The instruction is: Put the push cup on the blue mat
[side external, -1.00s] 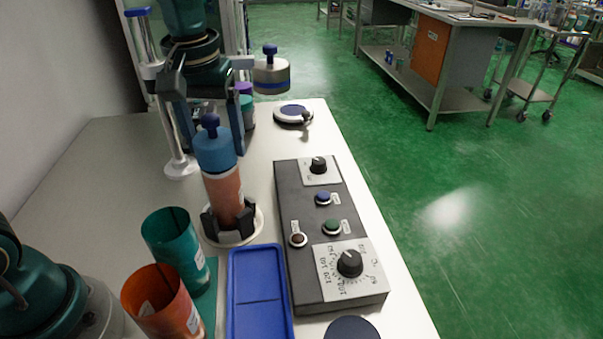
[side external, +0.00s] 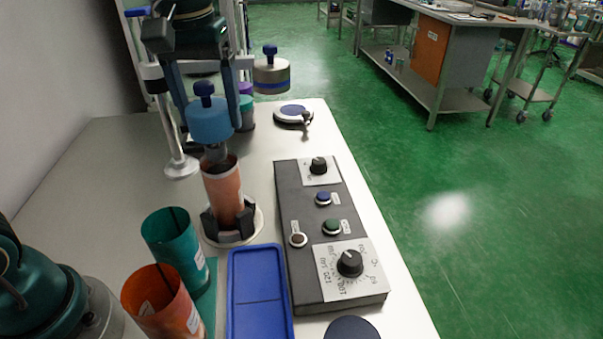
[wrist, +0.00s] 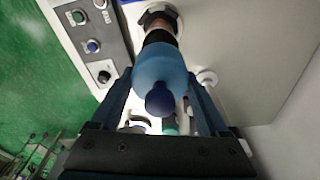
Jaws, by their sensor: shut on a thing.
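The push cup (side external: 208,121) is light blue with a dark blue knob on top and a narrower grey lower part. My gripper (side external: 210,126) is shut on it, one finger on each side. The cup hangs upright above the orange sleeve (side external: 224,194), which stands in a black-clawed holder (side external: 237,234). The grey lower part reaches down to the sleeve's mouth; I cannot tell whether its tip is inside. In the wrist view the cup (wrist: 160,72) sits between the fingers, knob towards the camera. The blue mat (side external: 257,276) lies flat and empty in front of the holder.
A control box (side external: 316,254) with knobs and buttons stands right of the mat. A teal cup (side external: 174,245) and an orange cup (side external: 162,305) stand to its left.

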